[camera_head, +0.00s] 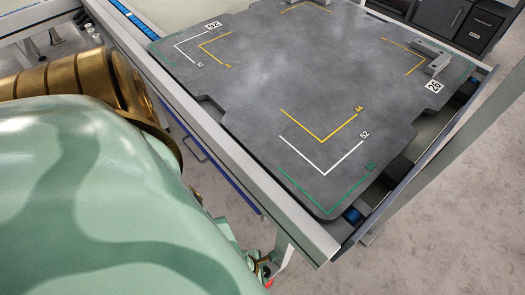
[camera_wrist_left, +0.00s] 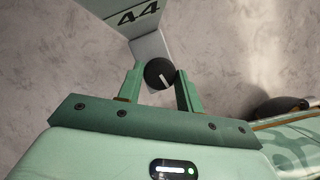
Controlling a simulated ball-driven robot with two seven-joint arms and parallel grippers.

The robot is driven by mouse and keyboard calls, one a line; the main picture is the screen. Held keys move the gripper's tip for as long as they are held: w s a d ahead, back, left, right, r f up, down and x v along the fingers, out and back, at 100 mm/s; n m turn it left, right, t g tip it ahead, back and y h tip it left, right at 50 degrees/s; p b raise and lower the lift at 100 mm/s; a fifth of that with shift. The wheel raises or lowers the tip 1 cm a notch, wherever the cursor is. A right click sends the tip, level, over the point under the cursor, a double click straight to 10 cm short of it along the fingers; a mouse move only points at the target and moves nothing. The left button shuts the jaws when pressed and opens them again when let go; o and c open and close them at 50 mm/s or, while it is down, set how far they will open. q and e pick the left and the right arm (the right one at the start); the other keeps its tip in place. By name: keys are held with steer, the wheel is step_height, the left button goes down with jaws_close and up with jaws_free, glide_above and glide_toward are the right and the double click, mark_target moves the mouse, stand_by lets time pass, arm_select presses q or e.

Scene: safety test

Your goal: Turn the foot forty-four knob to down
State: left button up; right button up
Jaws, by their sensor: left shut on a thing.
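The foot forty-four knob (camera_wrist_left: 159,73) is a round black dial with a short white pointer line, which looks slightly tilted from vertical in the left wrist view. It sits on a pale grey foot (camera_wrist_left: 152,46) marked "44". My left gripper (camera_wrist_left: 160,82) has its green fingers on both sides of the knob and is shut on it. In the head view, the left gripper (camera_head: 264,268) shows only in small part near the bottom edge, mostly hidden by my green arm. The knob cannot be made out there. My right gripper is in neither view.
A dark grey plate (camera_head: 275,75) with yellow, white and green corner marks lies in a metal frame (camera_head: 290,232) above. A metal bracket (camera_head: 436,65) stands on its far right. Black cabinets (camera_head: 460,20) stand behind. Grey floor (camera_head: 460,220) is clear at right.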

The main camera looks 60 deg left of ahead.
arm_select(q)
steer(key=shift+a+m+g+h, duration=0.1)
steer(key=shift+m+g+h, duration=0.2)
steer(key=shift+m, duration=0.8)
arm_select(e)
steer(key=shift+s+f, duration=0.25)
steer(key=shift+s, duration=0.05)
arm_select(q)
steer(key=o, duration=1)
steer(key=shift+r, duration=0.1)
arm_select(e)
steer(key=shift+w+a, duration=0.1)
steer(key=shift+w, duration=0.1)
